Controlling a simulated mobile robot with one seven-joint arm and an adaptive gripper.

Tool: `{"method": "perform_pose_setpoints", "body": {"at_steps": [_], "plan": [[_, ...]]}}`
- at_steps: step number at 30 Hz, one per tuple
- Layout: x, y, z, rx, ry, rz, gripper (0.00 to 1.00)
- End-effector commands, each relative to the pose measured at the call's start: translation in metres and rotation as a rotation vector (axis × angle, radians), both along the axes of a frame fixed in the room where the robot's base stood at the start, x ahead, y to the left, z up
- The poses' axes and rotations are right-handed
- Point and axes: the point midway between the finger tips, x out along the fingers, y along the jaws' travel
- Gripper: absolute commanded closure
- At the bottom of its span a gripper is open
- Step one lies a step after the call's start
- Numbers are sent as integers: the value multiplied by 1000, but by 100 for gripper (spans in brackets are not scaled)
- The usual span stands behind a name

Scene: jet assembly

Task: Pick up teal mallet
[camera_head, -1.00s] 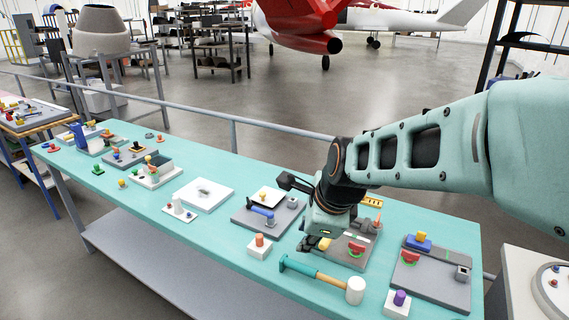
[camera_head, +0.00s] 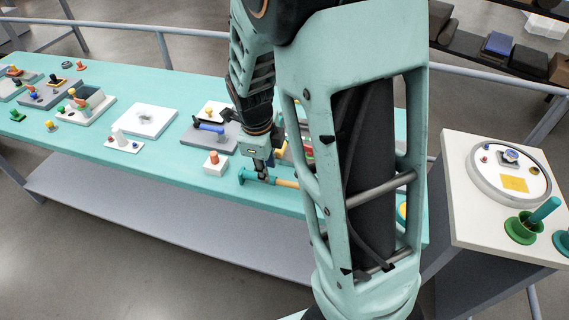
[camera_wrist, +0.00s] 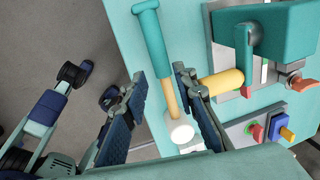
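The teal mallet (camera_head: 256,177) lies on the teal workbench (camera_head: 100,147); its white head is hidden behind my arm in the head view. The wrist view shows the whole mallet (camera_wrist: 168,88): teal grip at the top, wooden shaft in the middle, white round head at the lower end. My gripper (camera_wrist: 161,80) is open, with its two fingers apart and the shaft showing between them. In the head view, my gripper (camera_head: 263,166) is pointing down at the teal part of the mallet. I cannot tell whether a finger touches it.
A white block with an orange peg (camera_head: 215,163) stands just left of the mallet. The wrist view shows a teal fixture (camera_wrist: 275,35) and a yellow cylinder (camera_wrist: 221,82) close to the right finger.

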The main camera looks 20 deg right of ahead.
Motion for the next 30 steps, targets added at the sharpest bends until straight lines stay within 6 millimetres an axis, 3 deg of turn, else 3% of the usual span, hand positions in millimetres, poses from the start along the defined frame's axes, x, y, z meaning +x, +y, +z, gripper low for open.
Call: {"method": "perform_pose_setpoints", "body": {"at_steps": [8, 18, 28, 30], "plan": [[3, -3, -20, 1, 1, -1, 74], [12, -6, -60, 1, 2, 0, 74], [14, -7, -66, 2, -2, 2, 74], [14, -7, -66, 2, -2, 2, 80]]}}
